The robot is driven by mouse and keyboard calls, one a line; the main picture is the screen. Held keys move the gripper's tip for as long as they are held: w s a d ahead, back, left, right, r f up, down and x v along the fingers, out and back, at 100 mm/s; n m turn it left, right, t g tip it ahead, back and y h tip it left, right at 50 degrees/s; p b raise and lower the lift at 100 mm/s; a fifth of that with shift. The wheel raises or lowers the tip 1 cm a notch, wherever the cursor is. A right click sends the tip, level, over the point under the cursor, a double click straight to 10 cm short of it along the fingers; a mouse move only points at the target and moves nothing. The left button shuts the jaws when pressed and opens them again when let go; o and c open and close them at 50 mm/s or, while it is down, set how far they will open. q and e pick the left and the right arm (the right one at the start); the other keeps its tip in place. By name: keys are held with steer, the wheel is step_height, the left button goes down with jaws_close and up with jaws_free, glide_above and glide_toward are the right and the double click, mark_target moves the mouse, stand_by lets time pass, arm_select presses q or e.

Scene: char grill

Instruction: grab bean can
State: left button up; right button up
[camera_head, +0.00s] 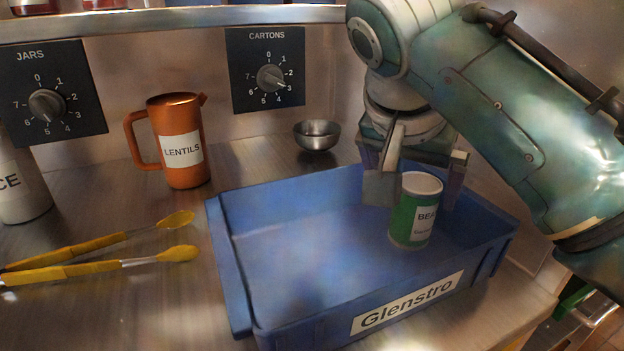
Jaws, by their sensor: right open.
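The bean can (415,210) is green with a white label reading "BEA" and a pale lid. It stands upright inside the blue crate (300,330) marked "Glenstro", toward the crate's right side. My right gripper (412,195) points down into the crate at the can. One finger is just left of the can and the other shows to its right, behind the can's edge. The jaws are open, and I cannot tell whether either finger touches the can. My left gripper is not in view.
A copper jug (181,140) labelled "LENTILS" and a small metal bowl (317,135) stand behind the crate. Yellow-tipped tongs (100,257) lie on the counter at left. A white container (20,190) stands at the left edge. The crate's left half is empty.

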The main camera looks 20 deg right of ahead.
mark_target(408, 199)
steer(key=x, duration=0.4)
steer(key=shift+w+a+f+b, duration=0.1)
steer(key=shift+w+b, duration=0.1)
steer(key=shift+b, duration=0.15)
steer(key=b+x, duration=0.1)
steer(key=x, duration=0.4)
steer(key=shift+s+d+f, duration=0.1)
steer(key=shift+d+f, duration=0.1)
steer(key=shift+f, duration=0.1)
steer(key=c, duration=0.7)
jaws_close()
